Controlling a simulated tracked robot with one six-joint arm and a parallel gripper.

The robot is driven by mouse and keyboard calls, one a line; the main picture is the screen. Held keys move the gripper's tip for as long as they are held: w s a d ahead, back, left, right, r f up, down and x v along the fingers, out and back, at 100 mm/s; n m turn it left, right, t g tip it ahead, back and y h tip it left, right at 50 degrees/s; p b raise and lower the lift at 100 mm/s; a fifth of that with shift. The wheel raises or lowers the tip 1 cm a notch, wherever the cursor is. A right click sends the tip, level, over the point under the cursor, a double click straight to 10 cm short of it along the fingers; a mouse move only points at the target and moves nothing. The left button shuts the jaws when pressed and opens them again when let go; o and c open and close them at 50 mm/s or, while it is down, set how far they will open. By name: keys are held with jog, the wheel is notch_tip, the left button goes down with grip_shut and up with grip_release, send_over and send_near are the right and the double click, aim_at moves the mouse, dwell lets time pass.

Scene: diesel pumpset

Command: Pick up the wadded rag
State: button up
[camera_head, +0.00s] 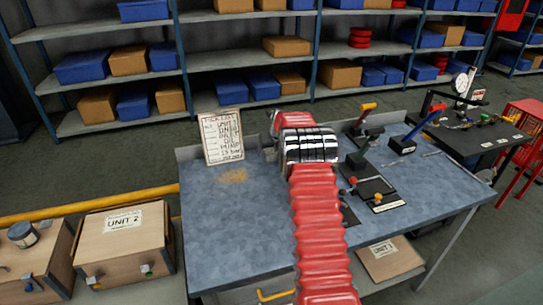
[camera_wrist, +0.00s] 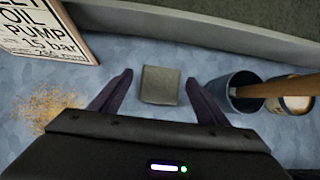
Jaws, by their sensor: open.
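A small grey-green squarish lump (camera_wrist: 160,85) lies on the blue-grey bench top in the wrist view; it looks like the wadded rag, though its folds are not clear. My gripper (camera_wrist: 159,78) is open, with one dark finger on each side of the lump and a visible gap on both sides. Nothing is held. Whether the fingertips are down at the lump's height I cannot tell. In the head view my red arm covers this spot and hides the lump.
A lettered card (camera_head: 222,136) stands left of my gripper on the bench (camera_head: 235,215). A sandy patch (camera_wrist: 48,105) lies near it. In the wrist view a dark blue cup (camera_wrist: 238,90) with a wooden handle sits close to the right finger. A bench wall rises behind.

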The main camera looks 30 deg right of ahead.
aim_at(271, 151)
jog(key=shift+w+f, duration=0.25)
jog(key=shift+f, duration=0.1)
jog(key=shift+c, duration=0.6)
jog(key=c, duration=1)
jog(key=shift+r, duration=0.1)
notch_tip(271, 151, up, 10)
jog(key=shift+f, duration=0.1)
